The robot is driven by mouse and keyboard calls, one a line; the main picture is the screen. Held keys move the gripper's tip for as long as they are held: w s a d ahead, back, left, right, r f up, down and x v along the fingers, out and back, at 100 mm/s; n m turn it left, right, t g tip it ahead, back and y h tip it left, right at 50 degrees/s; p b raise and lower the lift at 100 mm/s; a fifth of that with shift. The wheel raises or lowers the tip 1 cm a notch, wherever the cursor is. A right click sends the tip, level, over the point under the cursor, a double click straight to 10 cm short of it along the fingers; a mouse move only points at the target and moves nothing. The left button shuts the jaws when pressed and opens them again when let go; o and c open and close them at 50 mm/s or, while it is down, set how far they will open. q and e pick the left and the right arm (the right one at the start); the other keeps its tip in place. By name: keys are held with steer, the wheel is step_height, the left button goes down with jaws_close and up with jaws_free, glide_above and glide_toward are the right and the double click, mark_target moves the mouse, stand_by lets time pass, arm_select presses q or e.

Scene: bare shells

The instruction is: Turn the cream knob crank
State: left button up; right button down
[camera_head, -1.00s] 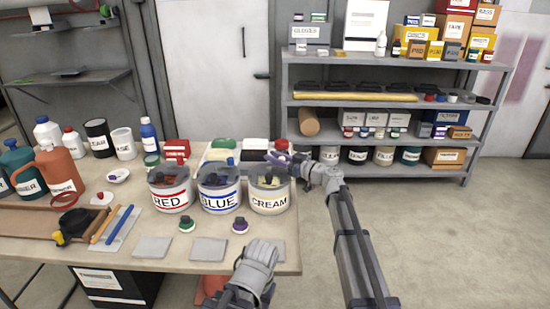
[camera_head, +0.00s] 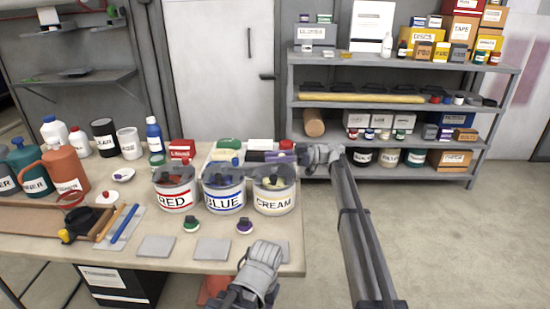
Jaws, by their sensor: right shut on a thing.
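The cream can (camera_head: 273,201), labelled CREAM, stands at the right end of a row of three cans on the table. Pale contents and a grey bar show at its open top. My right gripper (camera_head: 289,157) reaches in from the right just behind and above the can's rim, shut on the crank's knob. The knob is mostly hidden by the fingers. My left gripper (camera_head: 263,252) hangs over the table's front edge below the cream can, seen from behind. Its fingertips do not show clearly.
The red can (camera_head: 175,196) and blue can (camera_head: 223,198) stand left of the cream can. A green-based knob (camera_head: 191,225) and a purple one (camera_head: 244,226) lie in front. Grey pads line the front edge. A loaded shelf (camera_head: 400,75) stands behind right.

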steer(key=shift+a+n+g, duration=0.15)
steer(key=shift+n+g, duration=0.35)
steer(key=shift+g, duration=0.2)
steer(key=c, duration=0.6)
jaws_free()
